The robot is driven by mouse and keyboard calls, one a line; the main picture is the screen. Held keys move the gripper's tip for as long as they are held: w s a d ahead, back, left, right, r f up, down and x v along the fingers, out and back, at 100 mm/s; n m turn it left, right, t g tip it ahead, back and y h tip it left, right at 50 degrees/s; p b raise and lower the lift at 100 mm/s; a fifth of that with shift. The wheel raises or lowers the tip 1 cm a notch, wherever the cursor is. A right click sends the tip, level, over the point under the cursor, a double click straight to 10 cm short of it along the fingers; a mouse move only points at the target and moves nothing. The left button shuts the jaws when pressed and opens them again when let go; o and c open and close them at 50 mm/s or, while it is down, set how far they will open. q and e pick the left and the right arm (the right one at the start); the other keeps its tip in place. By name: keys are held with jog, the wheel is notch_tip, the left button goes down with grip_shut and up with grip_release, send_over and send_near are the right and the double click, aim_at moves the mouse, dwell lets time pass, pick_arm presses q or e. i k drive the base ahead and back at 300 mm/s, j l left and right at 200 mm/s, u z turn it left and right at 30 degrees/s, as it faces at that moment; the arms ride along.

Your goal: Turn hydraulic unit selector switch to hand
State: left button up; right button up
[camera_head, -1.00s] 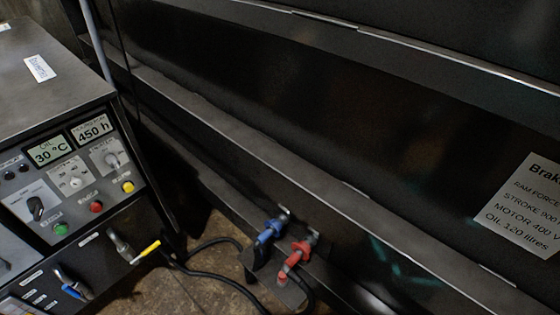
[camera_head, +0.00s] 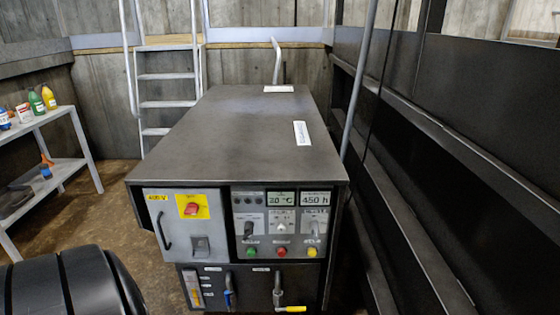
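The hydraulic unit (camera_head: 230,135) is a dark box-shaped cabinet in the middle of the head view, its control face towards me. A black rotary knob (camera_head: 249,229) sits on a grey plate at the left of the control panel, and it looks like the selector switch. Its lettering and exact position are too small to read. Two paler knobs, a middle one (camera_head: 281,227) and a right one (camera_head: 314,229), sit beside it under the displays. Neither of my grippers shows in the view.
Left of the knobs is a red switch on a yellow plate (camera_head: 192,209). Green, red and yellow buttons sit below the knobs; valve handles, one yellow (camera_head: 290,308), lie lower. A shelf with bottles (camera_head: 60,115) stands left, a ladder (camera_head: 165,90) behind, a dark wall (camera_head: 440,150) right.

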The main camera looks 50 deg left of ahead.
aim_at(247, 230)
jog(key=u, duration=1.8)
